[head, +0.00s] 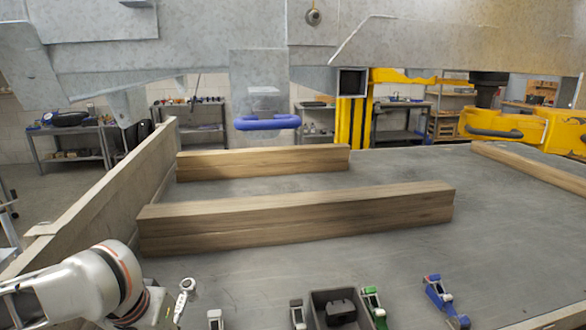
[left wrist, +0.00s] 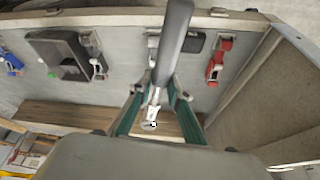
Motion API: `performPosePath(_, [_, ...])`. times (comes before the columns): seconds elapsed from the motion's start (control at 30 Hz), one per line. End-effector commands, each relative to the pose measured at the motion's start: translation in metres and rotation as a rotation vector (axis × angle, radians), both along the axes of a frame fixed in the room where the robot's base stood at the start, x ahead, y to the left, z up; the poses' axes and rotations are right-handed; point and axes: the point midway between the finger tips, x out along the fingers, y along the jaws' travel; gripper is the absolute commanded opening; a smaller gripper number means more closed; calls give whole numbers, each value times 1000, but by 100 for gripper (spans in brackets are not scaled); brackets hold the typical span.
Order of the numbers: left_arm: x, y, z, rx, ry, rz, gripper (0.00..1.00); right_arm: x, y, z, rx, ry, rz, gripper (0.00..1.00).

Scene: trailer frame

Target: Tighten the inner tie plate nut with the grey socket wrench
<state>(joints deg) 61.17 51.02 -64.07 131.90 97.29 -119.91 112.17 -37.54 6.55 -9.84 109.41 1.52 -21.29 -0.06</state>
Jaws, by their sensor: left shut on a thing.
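My left gripper (head: 164,308) is at the lower left of the head view. In the left wrist view its green fingers (left wrist: 156,92) are shut on a socket wrench with a dark grey handle (left wrist: 176,38) and a metal ratchet head (left wrist: 152,112). The wrench's metal part (head: 185,288) stands up beside the gripper in the head view, above the table. A round metal nut-like piece (head: 313,17) shows on the grey trailer frame (head: 240,35) at the top, well away from the wrench. I cannot tell whether it is the inner tie plate nut. My right gripper is not in view.
Two wooden beams (head: 300,217) (head: 262,161) lie across the grey table (head: 400,260). A dark tray (head: 320,298), a green-handled tool (head: 373,303) and a blue tool (head: 438,298) lie at the front. A red tool (left wrist: 219,60) shows in the wrist view. A raised board (head: 110,205) edges the left.

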Motion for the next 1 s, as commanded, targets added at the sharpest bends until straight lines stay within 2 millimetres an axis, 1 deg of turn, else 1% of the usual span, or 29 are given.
performPosePath(0.03, [-5,1,-2,0,-1,1,0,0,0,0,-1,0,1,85])
performPosePath(0.1, [-8,2,-4,-1,-2,2,0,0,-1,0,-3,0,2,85])
performPosePath(0.2, [-9,2,-4,0,-3,3,0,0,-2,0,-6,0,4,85])
performPosePath(0.27, [-6,1,-3,-1,-4,3,0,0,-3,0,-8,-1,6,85])
performPosePath(0.37, [6,-1,4,-2,-6,1,0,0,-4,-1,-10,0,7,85])
performPosePath(0.47, [29,-6,18,-3,-7,-3,0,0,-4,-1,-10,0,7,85])
performPosePath(0.57, [62,-12,40,-5,-6,-9,0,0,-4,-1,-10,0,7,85])
performPosePath(0.6, [76,-13,50,-5,-7,-8,0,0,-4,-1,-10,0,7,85])
performPosePath(0.73, [118,-13,81,-6,-4,-2,0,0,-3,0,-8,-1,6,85])
performPosePath(0.8, [139,-10,98,-7,-3,6,0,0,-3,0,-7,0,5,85])
performPosePath(0.87, [156,-7,111,-7,-2,15,0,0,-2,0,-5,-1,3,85])
performPosePath(1.0, [193,7,139,-7,-1,49,0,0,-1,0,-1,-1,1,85])
